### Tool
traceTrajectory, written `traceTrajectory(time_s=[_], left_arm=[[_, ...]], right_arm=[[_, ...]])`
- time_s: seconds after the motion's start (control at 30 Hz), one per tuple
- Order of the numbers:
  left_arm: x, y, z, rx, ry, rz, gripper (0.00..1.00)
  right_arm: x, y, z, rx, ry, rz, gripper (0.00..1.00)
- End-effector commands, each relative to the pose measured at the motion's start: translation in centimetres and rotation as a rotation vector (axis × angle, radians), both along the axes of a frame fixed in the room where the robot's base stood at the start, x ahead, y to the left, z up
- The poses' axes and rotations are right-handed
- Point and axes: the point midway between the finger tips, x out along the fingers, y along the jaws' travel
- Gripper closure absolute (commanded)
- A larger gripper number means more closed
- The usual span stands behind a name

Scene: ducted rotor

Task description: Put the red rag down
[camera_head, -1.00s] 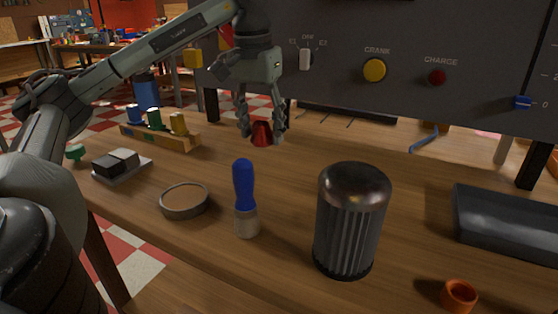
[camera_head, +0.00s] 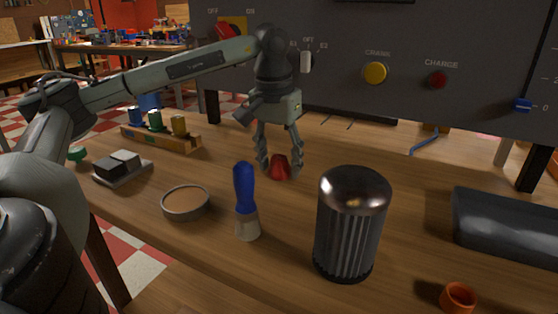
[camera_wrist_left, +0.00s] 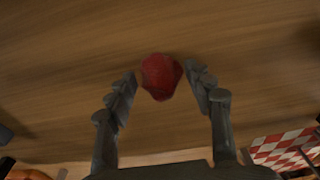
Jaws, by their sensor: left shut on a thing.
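The red rag (camera_head: 280,168) is a small crumpled bundle between the fingertips of my left gripper (camera_head: 281,163), behind and to the right of the blue-handled scraper. In the left wrist view the red rag (camera_wrist_left: 161,77) sits between the two fingers of my left gripper (camera_wrist_left: 163,82), with wood tabletop behind it. The gripper points down and is shut on the rag, low over the bench. I cannot tell whether the rag touches the wood. My right gripper is not in view.
On the bench (camera_head: 150,215) stand the scraper (camera_head: 245,200), a round shallow tin (camera_head: 185,202), a ribbed metal cylinder (camera_head: 350,225), an orange ring (camera_head: 458,297) and a rack of coloured pegs (camera_head: 165,138). A grey control panel (camera_head: 420,30) rises behind. Bare wood lies right of the rag.

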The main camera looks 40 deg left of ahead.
Motion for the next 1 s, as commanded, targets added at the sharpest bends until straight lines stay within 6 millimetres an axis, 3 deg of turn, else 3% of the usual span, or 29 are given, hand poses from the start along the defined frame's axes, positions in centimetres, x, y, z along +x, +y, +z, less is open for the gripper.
traceTrajectory(time_s=[0.03,0.07,0.2,0.6,0.67,1.0], left_arm=[[0.0,0.0,-0.2,0.0,0.0,0.0,0.71],[0.0,0.0,-0.1,0.0,0.0,0.0,0.45],[0.0,0.0,-0.1,0.0,0.0,0.0,0.28],[0.0,0.0,0.4,0.0,0.0,0.0,0.27],[0.0,0.0,0.9,0.001,-0.002,-0.001,0.27],[-0.8,-0.4,8.5,-0.001,-0.004,-0.001,0.27]], right_arm=[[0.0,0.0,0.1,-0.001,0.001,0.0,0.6],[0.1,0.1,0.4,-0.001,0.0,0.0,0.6],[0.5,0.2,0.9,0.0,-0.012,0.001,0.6],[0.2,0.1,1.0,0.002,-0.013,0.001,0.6],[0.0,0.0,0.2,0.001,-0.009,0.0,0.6],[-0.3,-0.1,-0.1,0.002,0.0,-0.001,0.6]])
